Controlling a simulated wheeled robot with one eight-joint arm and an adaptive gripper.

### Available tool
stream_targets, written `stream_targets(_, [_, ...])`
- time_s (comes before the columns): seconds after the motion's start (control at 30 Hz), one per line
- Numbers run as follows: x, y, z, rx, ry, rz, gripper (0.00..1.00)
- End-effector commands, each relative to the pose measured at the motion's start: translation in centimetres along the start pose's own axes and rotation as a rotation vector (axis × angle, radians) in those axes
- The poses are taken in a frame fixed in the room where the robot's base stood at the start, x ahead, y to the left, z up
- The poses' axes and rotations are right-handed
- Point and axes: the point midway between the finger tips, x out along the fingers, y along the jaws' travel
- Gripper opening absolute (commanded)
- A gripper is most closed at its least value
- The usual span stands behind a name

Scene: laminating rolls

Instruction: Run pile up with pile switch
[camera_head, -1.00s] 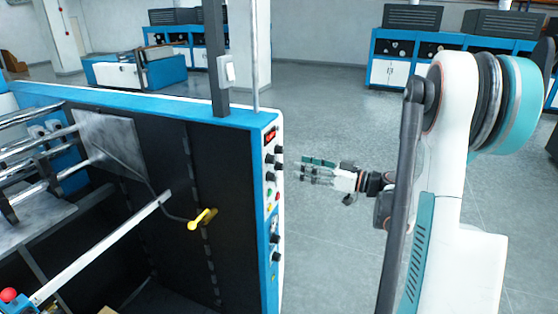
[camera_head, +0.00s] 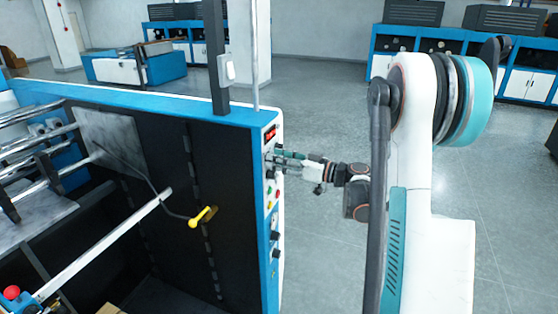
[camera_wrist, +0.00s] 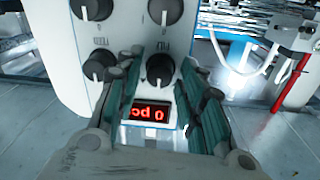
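The blue and white control panel (camera_head: 271,200) stands upright on the near end of the machine, with black knobs and small coloured buttons. My gripper (camera_head: 275,157) is at the panel's upper part, just below the red display (camera_head: 270,134). In the wrist view the panel is upside down. My gripper (camera_wrist: 160,73) is open, with its fingers on either side of a black knob (camera_wrist: 160,69), and gaps show beside the knob. Another knob (camera_wrist: 98,66) lies left of the fingers.
A yellow-handled crank (camera_head: 203,217) sticks out from the machine's dark side, left of the panel. A dark post (camera_head: 215,60) with a white box rises behind the panel. Open grey floor (camera_head: 320,110) lies right of the machine. Blue cabinets stand at the back.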

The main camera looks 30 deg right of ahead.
Motion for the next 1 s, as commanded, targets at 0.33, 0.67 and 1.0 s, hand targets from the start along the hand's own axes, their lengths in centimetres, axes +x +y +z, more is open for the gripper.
stream_targets(0.33, [-0.02, 0.00, 0.01, 0.004, 0.000, 0.000, 0.00])
stream_targets(0.67, [-0.02, 0.02, 0.14, 0.118, -0.006, 0.001, 0.00])
stream_targets(1.0, [-0.02, 0.05, 0.16, 0.397, -0.022, 0.004, 0.00])
